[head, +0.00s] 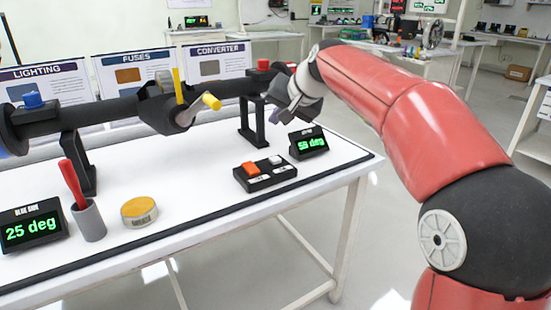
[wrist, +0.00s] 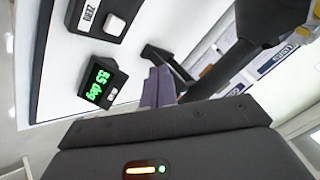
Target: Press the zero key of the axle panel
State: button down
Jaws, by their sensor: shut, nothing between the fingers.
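The axle panel (head: 266,180) is a small black box on the white table, with an orange key (head: 250,168) and a white key (head: 275,159). In the wrist view the white key (wrist: 115,24) sits beside a ZERO label (wrist: 90,14) at the top. My gripper (head: 277,114) is in the air above and behind the panel, near the axle's right end. In the wrist view its fingers (wrist: 158,86) are together and empty, apart from the white key. The orange key is out of the wrist view.
A display (head: 308,143) reading about 55 deg stands right of the panel. The black axle (head: 110,108) lies on stands behind, with a yellow-handled part (head: 185,108). A red-handled tool in a grey cup (head: 88,220), a yellow-topped tin (head: 139,211) and a 25 deg display (head: 30,228) are left.

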aim_at(278, 160)
notch_tip(278, 160, down, 8)
jog(key=b, duration=0.4)
jog(key=shift+r, duration=0.2)
jog(key=shift+f, duration=0.1)
dwell(1.7)
jog(key=shift+f+b, duration=0.3)
jog(key=shift+f+b, duration=0.4)
jog(key=shift+f, duration=0.05)
dwell(0.6)
jog(key=shift+r, duration=0.1)
jog(key=shift+r+p, duration=0.8)
notch_tip(278, 160, up, 5)
jog(key=p, duration=0.4)
